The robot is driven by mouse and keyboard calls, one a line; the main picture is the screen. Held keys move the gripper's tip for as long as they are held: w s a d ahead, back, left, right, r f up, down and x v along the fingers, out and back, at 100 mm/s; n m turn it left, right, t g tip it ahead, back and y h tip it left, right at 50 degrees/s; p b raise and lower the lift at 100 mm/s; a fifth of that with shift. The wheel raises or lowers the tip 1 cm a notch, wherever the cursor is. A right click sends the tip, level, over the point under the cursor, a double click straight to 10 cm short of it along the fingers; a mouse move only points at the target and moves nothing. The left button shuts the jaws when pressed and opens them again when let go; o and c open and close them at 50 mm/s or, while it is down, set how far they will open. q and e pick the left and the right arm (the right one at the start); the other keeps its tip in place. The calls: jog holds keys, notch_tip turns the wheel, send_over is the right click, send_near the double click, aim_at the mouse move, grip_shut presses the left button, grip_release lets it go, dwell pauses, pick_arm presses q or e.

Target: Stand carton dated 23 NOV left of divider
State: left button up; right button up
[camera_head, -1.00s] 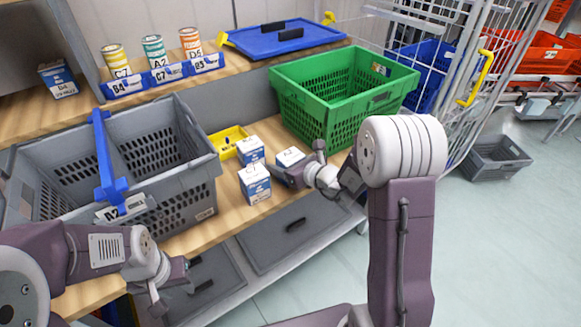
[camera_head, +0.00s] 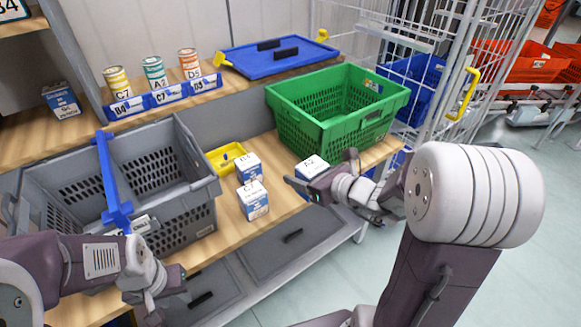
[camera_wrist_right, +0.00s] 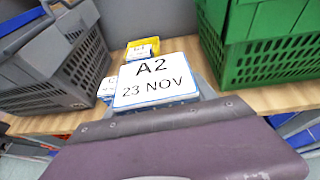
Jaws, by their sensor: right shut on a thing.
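The white and blue carton marked A2 23 NOV (camera_wrist_right: 157,80) fills the middle of the right wrist view, upright. It also shows in the head view (camera_head: 312,164), with my right gripper (camera_head: 310,184) shut on it near the front of the green crate. The grey crate (camera_head: 188,222) at left has a blue divider (camera_head: 110,178) across it, with open compartments on either side. A label reading A2 hangs on its front, partly hidden by my left arm. My left gripper (camera_head: 168,292) is open and empty, low in front of the grey crate.
Two similar cartons (camera_head: 249,167) (camera_head: 253,201) stand on the bench between the crates, beside a yellow tray (camera_head: 226,157). The green crate (camera_head: 345,108) is at right. Cans (camera_head: 154,73) and a blue lid (camera_head: 278,53) sit on the shelf behind. A wire cage (camera_head: 440,75) stands at far right.

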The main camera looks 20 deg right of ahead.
jog(key=shift+v, duration=1)
jog(key=shift+r, duration=0.1)
